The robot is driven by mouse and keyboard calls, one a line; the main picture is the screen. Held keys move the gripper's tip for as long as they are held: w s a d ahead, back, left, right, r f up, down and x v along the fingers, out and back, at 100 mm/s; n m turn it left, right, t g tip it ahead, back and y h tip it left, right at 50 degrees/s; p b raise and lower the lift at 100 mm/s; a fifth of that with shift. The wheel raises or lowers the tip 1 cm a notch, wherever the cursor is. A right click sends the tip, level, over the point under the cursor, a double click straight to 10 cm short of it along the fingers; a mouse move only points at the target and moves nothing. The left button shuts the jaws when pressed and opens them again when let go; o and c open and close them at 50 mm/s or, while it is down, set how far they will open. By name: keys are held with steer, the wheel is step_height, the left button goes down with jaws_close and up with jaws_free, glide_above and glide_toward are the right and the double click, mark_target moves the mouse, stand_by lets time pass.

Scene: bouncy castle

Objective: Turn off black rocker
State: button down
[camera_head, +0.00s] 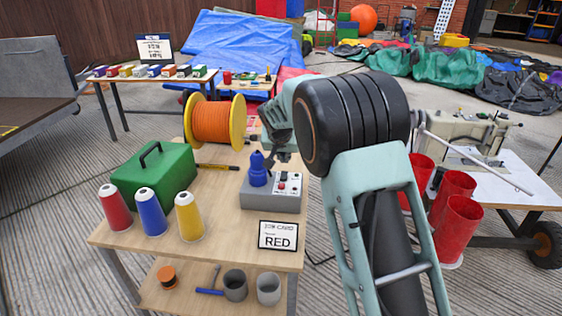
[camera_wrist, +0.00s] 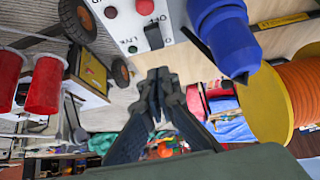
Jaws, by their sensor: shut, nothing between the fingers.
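A grey control box (camera_head: 272,203) with a white panel sits at the right side of the wooden table. A blue plug (camera_head: 258,170) stands in its top; the plug also shows large in the wrist view (camera_wrist: 222,35). In the wrist view, the black rocker (camera_wrist: 153,36) is on the white panel, near a red button (camera_wrist: 144,7) and a green indicator (camera_wrist: 132,49). In the head view the rocker is too small to make out clearly. My gripper (camera_head: 283,156) is shut and empty just above and behind the box. Its dark fingertips (camera_wrist: 158,74) appear apart from the rocker.
An orange cable reel (camera_head: 212,122) stands behind the box. A green toolbox (camera_head: 153,178) and red, blue and yellow thread cones (camera_head: 150,212) are at left. Red bins (camera_head: 458,225) are at right.

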steer(key=s+r, duration=0.5)
steer(key=s, duration=0.2)
steer(key=shift+s+a+r+p, duration=0.15)
steer(key=shift+s+p, duration=0.2)
steer(key=shift+p, duration=0.1)
steer(key=shift+r, duration=0.1)
